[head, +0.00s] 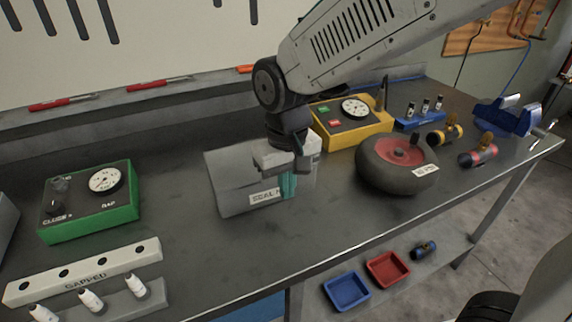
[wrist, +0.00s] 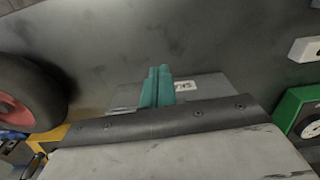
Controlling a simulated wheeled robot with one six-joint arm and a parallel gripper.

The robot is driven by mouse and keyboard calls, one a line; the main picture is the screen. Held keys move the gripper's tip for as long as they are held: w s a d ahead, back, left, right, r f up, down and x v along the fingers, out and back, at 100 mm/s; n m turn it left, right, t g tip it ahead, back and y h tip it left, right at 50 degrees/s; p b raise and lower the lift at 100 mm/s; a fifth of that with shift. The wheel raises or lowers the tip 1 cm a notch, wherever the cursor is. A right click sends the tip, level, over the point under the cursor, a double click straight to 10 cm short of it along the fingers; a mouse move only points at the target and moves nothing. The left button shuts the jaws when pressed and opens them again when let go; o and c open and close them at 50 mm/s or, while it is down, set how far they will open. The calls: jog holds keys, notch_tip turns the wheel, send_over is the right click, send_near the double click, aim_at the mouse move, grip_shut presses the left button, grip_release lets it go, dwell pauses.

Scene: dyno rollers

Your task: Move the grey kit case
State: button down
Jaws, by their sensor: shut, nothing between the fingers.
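The grey kit case (head: 230,182) stands on the dark workbench near its middle, with a white label reading "SEAL" and partly hidden letters on its front. My gripper (head: 288,186) hangs in front of the right part of the case, and its teal fingers are shut with nothing between them. The gripper body covers the case's top right. In the wrist view the teal fingers (wrist: 157,86) overlap the case (wrist: 207,80), and its label is just to their right. I cannot tell whether the fingers touch the case.
A wheel with a red hub (head: 385,163) lies to the right on the bench (head: 215,255). A yellow gauge box (head: 352,124) stands behind, and a green gauge box (head: 90,202) to the left. Blue (head: 347,291) and red (head: 388,269) trays sit on a lower shelf.

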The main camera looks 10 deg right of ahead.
notch_tip(320, 180, down, 2)
jog(key=shift+f, duration=0.1)
jog(key=shift+w+a+f, duration=0.1)
jog(key=shift+w+a, duration=0.1)
jog(key=shift+w, duration=0.35)
jog(key=shift+w+a+f, duration=0.1)
jog(key=shift+w+a, duration=0.05)
jog(key=shift+w, duration=0.4)
jog(key=shift+w+a+r, duration=0.1)
jog(key=shift+w+a, duration=0.15)
jog(key=shift+w, duration=0.55)
jog(key=w+a, duration=0.1)
jog(key=w, duration=0.2)
jog(key=w+a, duration=0.1)
jog(key=w, duration=0.3)
jog(key=w+a, duration=0.1)
jog(key=w, duration=0.3)
jog(key=shift+a, duration=0.4)
jog(key=shift+s, duration=0.1)
